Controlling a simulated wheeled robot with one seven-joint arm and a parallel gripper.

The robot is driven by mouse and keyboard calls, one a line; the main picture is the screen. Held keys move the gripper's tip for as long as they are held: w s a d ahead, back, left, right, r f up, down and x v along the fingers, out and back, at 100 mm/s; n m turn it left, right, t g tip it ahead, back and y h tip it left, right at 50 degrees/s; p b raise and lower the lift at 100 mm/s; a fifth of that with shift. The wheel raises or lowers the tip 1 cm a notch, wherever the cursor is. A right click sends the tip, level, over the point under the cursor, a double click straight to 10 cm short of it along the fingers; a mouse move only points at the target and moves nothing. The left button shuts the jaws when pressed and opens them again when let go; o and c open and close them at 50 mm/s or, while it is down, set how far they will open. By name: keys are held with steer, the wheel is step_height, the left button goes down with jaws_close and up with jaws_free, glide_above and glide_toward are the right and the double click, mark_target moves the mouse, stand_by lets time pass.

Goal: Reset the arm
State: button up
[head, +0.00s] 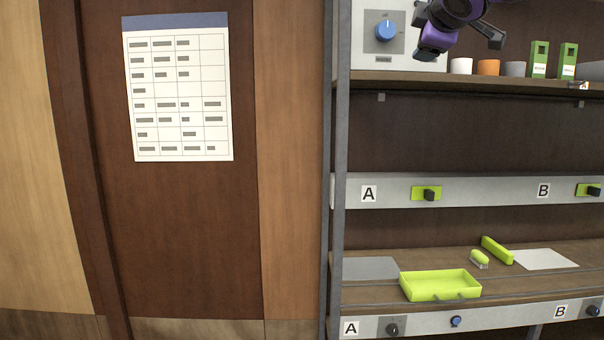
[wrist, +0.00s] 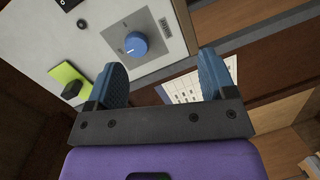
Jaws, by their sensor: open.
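My gripper (wrist: 163,82) shows in the wrist view with its two blue fingers apart and nothing between them. Beyond the fingers is a pale control box with a blue dial (wrist: 135,45). In the head view my purple and black arm end hangs at the top right, in front of the shelf unit and just right of the blue dial (head: 386,29). The fingertips are not clear in the head view.
An upper shelf holds small cups (head: 488,67) and green boxes (head: 539,60). A metal post (head: 335,170) stands left of the shelves. A chart (head: 180,95) hangs on the door.

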steer(key=s+d+f+m+g, duration=0.1)
steer(key=s+f+m+g, duration=0.4)
steer(key=s+f, duration=1.1)
steer(key=s+d+f+m+g+y, duration=0.1)
steer(key=s+f+m+g, duration=0.5)
steer(key=s+f, duration=1.1)
steer(key=d+m, duration=0.1)
steer(key=m, duration=0.2)
steer(key=shift+d+f+y, duration=0.15)
steer(key=shift+d+y, duration=0.15)
